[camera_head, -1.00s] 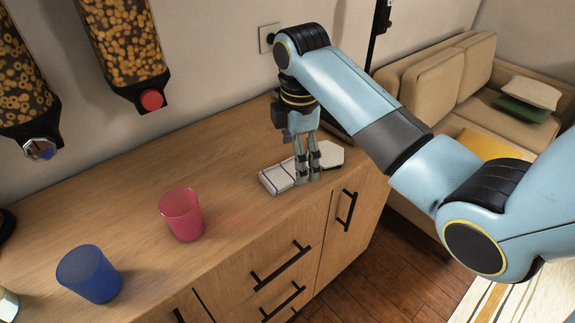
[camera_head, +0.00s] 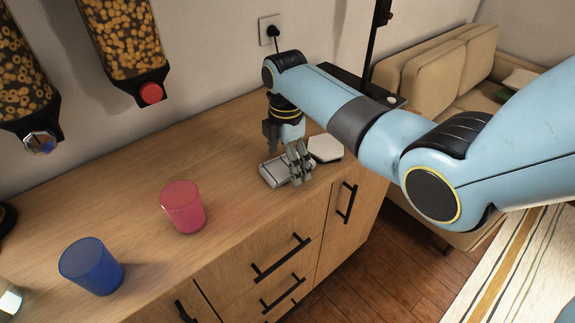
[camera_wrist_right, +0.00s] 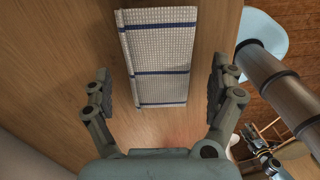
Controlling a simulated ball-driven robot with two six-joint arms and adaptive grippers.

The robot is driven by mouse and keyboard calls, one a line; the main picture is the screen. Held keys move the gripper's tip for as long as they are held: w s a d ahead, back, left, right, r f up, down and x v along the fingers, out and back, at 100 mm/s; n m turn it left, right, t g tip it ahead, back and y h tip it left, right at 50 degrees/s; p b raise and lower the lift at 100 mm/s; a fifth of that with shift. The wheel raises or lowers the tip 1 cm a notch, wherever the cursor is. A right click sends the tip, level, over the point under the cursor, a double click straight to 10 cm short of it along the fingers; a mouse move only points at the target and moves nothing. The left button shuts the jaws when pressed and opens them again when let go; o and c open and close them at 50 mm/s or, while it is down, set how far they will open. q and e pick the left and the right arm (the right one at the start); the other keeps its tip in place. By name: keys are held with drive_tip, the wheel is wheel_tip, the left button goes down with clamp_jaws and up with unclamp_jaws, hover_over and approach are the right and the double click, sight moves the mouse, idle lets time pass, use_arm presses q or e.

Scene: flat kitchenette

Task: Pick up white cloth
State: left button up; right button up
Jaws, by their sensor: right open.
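The white cloth (camera_head: 272,172) lies folded on the wooden counter, near its front edge. In the right wrist view the cloth (camera_wrist_right: 160,58) is white with a fine grid and dark blue stripes. My right gripper (camera_head: 299,179) is above the cloth, pointing down, and hides part of it in the head view. In the wrist view my right gripper (camera_wrist_right: 162,84) is open, with one finger on either side of the cloth's near part and clear gaps to it.
A white hexagonal object (camera_head: 325,148) lies just right of the cloth. A pink cup (camera_head: 183,207) and a blue cup (camera_head: 91,267) stand to the left. Cereal dispensers (camera_head: 125,45) hang on the wall. The counter between the cups and the back wall is clear.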

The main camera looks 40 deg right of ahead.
drive_tip(key=shift+f, duration=0.15)
drive_tip(key=c, duration=1.2)
drive_tip(key=shift+r, duration=0.5)
drive_tip(key=r, duration=0.3)
drive_tip(key=shift+s+d+r, duration=0.25)
drive_tip(key=shift+d+r, duration=0.1)
drive_tip(key=shift+d, duration=0.05)
drive_tip(key=s+d+r, duration=0.4)
drive_tip(key=s+d, duration=0.1)
drive_tip(key=s+d+r, duration=0.2)
drive_tip(key=s, duration=0.1)
drive_tip(key=shift+d+r, duration=0.15)
drive_tip(key=shift+r, duration=0.05)
drive_tip(key=shift+w, duration=0.1)
